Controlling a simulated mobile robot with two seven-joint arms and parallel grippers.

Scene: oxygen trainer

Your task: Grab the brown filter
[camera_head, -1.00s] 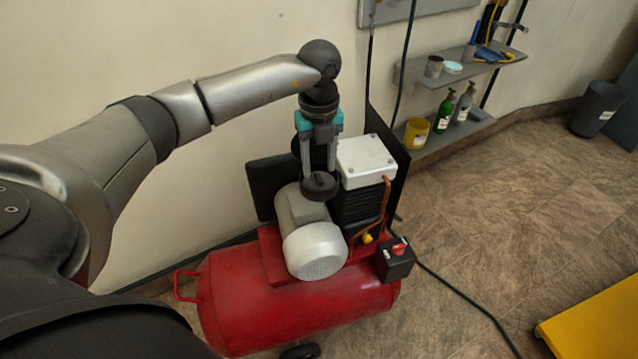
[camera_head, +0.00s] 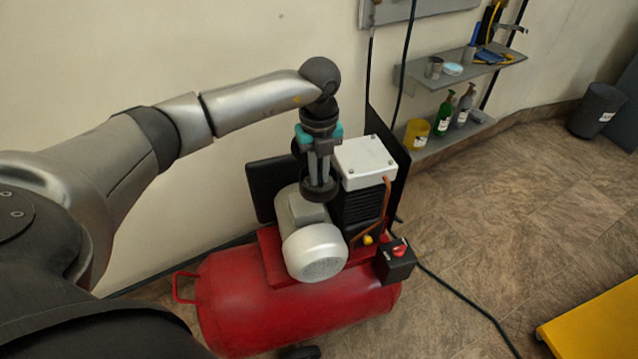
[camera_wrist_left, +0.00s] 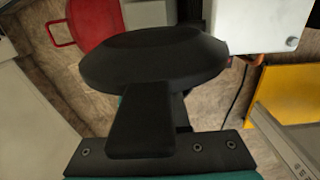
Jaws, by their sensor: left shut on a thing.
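The filter (camera_head: 319,193) is a dark, round, disc-shaped piece beside the white-topped pump head of the red compressor. My left gripper (camera_head: 319,178) reaches down to it from above and is shut on it. In the left wrist view the filter (camera_wrist_left: 155,55) shows large and almost black, directly at the fingers. One dark finger (camera_wrist_left: 140,125) stands in front of it and hides part of it. Whether the filter still touches the pump cannot be told. My right gripper is not in view.
The compressor has a red tank (camera_head: 300,312), a grey motor (camera_head: 314,252) and a white pump top (camera_head: 364,158). A wall shelf (camera_head: 480,75) with bottles and cups is at the upper right. A yellow surface (camera_head: 595,325) is at the lower right.

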